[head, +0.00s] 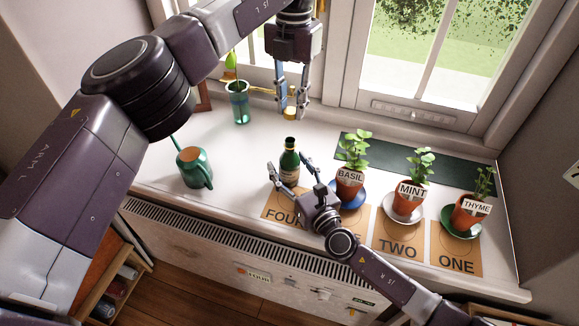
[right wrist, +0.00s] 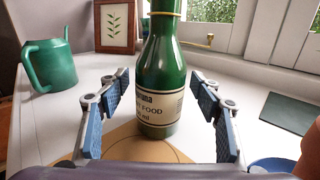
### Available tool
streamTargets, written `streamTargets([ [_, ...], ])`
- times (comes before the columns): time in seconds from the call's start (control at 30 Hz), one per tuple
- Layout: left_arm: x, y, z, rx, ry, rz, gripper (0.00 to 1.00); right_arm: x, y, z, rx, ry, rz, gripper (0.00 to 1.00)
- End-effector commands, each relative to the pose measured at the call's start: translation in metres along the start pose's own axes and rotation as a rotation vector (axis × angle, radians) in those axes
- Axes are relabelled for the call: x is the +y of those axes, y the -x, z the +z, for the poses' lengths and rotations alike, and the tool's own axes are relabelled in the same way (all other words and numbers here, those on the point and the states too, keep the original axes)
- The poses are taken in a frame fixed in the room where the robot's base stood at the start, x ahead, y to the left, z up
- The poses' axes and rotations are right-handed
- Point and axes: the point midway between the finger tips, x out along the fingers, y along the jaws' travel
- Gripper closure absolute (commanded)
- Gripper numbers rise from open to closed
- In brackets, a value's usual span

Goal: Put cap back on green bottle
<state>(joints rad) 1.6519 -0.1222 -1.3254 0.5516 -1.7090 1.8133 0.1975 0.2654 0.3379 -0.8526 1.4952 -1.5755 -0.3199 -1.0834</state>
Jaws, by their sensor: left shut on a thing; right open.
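The green bottle (head: 290,166) stands upright on the white sill near the card marked FOUR. Its label, partly reading FOOD, faces the right wrist camera, where the bottle (right wrist: 160,85) shows with its top cut off. My left gripper (head: 291,114) is above and behind the bottle in the head view, fingers pointing down. It is shut on a small gold-brown cap (head: 290,114), apart from the bottle. My right gripper (head: 289,163) is open, with its fingers on either side of the bottle. Gaps show between bottle and fingers in the right wrist view (right wrist: 160,110).
A green watering can (head: 194,167) and a glass with a plant (head: 239,104) stand to the left. Potted basil (head: 349,185), mint (head: 409,200) and thyme (head: 470,211) stand on saucers to the right. The window (head: 425,120) is behind. The sill's front edge drops to a radiator (head: 240,252).

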Motion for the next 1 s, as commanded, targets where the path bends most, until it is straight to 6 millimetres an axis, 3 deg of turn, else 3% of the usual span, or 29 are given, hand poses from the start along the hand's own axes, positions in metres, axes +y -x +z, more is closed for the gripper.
streamTargets([
  [0.1,0.000,0.000,0.000,0.000,0.000,0.000,0.85,0.000,0.000,0.000,0.000,0.000,0.000,0.43],
  [0.63,0.000,0.000,0.000,0.000,0.000,0.000,0.85,0.000,0.000,0.000,0.000,0.000,0.000,1.00],
  [0.83,0.000,-0.005,0.000,0.001,-0.001,0.001,0.85,0.000,0.001,0.000,0.000,0.000,0.000,1.00],
  [1.0,0.000,-0.029,-0.001,0.003,-0.001,0.001,0.85,0.000,0.001,0.000,0.000,0.000,0.000,1.00],
])
